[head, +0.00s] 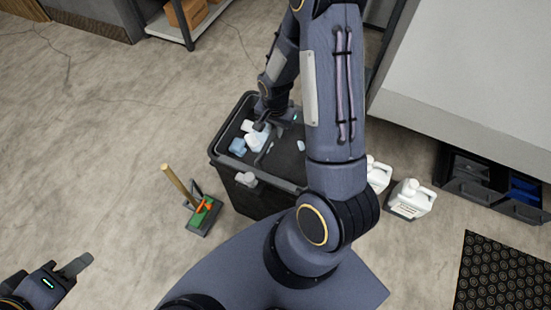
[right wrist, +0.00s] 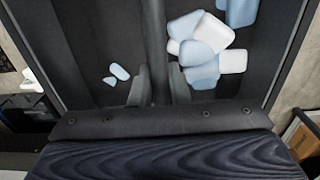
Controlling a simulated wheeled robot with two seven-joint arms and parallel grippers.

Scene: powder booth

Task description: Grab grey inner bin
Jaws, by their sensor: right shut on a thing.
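The grey inner bin (head: 292,158) sits inside a black outer bin (head: 250,200) in the head view. White and pale blue crumpled pieces lie in it. My right gripper (head: 273,118) reaches down into it from above. In the right wrist view its two fingers (right wrist: 158,88) stand on either side of a dark bar (right wrist: 154,40) that crosses the bin's middle, and are shut on it. My arm hides part of the bin's right side. My left gripper (head: 68,272) is low at the left over bare floor, away from the bin; its opening is unclear.
A green and black tool with a wooden handle (head: 178,185) stands left of the bin. White jugs (head: 408,198) stand on the floor at the right. Dark crates (head: 470,180) and a patterned mat (head: 500,285) lie further right. The floor at left is mostly clear.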

